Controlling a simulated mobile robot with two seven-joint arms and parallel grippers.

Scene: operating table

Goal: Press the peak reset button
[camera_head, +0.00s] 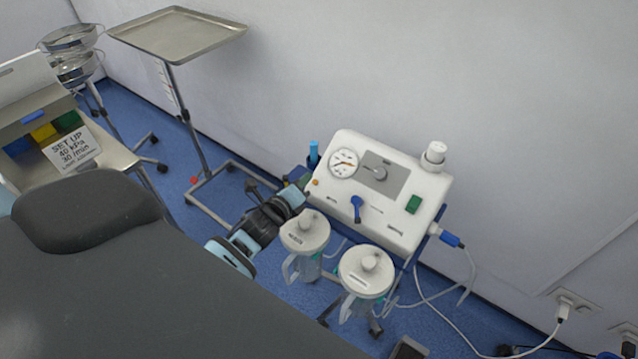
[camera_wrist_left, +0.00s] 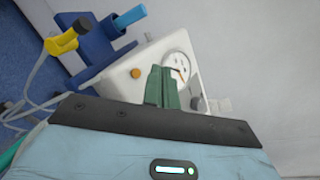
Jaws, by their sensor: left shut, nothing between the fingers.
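The white suction unit (camera_head: 385,168) stands by the wall with a round gauge (camera_head: 343,162) on its sloped panel. A small orange button (camera_head: 316,182) sits below and left of the gauge; no label on it is legible. The orange button also shows in the left wrist view (camera_wrist_left: 136,73), just left of my fingers, uncovered. My left gripper (camera_head: 299,184) is at the unit's left end, close to the button. In the left wrist view its green fingers (camera_wrist_left: 162,88) are together and empty, overlapping the gauge's lower left. Contact with the panel cannot be told. My right gripper is not seen.
Two lidded jars (camera_head: 305,232) (camera_head: 366,272) hang in front of the unit. A blue holder (camera_wrist_left: 95,45) with a yellow-and-black connector (camera_wrist_left: 68,38) is beside its left end. The panel carries a blue lever (camera_head: 357,208) and green switch (camera_head: 413,204). A dark padded table (camera_head: 150,290) fills the lower left.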

